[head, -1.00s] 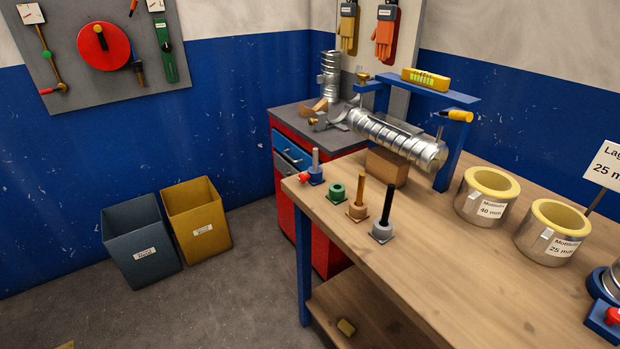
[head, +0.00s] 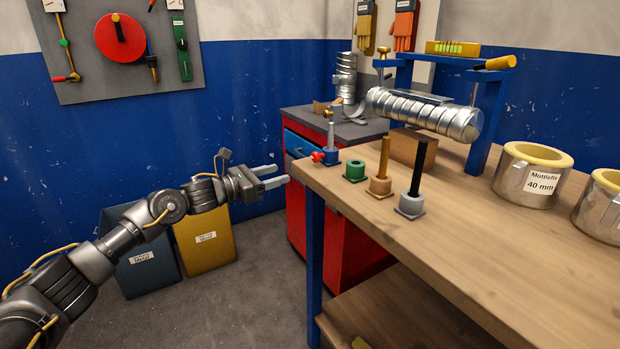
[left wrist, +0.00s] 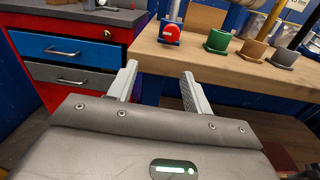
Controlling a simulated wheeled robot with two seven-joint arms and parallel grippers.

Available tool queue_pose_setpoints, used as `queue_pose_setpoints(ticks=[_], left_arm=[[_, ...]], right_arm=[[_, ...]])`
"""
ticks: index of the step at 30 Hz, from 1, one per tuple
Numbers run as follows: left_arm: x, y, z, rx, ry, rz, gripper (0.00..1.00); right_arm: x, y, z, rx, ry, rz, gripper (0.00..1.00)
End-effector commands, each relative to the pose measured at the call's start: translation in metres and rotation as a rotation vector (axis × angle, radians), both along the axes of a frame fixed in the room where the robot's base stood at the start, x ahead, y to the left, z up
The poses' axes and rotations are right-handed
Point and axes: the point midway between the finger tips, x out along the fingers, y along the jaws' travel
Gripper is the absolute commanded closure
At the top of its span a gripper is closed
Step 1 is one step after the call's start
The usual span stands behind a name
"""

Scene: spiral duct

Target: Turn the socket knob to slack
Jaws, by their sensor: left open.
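The red socket knob (head: 318,157) is on the front of a blue socket (head: 331,156) at the near left corner of the wooden workbench; a grey pin stands up in this socket. In the left wrist view the red knob (left wrist: 172,33) shows face-on, beyond the fingers. My left gripper (head: 281,175) is open and empty, level with the bench's left corner and a short way left of the knob, not touching it. Its two fingers (left wrist: 159,70) show apart in the left wrist view. My right gripper is out of view.
Green (head: 354,171), copper (head: 380,187) and grey (head: 410,205) sockets stand in a row along the edge of the workbench (head: 470,250). A spiral duct (head: 425,112) lies behind them on a wooden block. A red cabinet (head: 352,235) stands behind the bench corner. Two bins are on the floor.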

Motion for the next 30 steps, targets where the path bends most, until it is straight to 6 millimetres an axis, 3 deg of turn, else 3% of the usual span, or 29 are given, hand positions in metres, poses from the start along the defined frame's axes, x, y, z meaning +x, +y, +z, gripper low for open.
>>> queue_pose_setpoints(ticks=[4, 11, 24, 30], left_arm=[[-0.009, -0.004, 0.022, 0.103, -0.137, -0.043, 0.50], [-0.009, -0.008, 0.029, 0.122, -0.164, -0.051, 0.50], [0.034, -0.067, 0.029, 0.118, -0.161, -0.050, 0.50], [0.049, -0.085, 0.028, 0.118, -0.160, -0.048, 0.50]], right_arm=[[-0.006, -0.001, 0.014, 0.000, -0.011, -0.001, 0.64], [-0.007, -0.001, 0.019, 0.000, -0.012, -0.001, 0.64], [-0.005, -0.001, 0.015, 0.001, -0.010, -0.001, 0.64], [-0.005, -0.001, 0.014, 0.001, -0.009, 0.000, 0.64]])
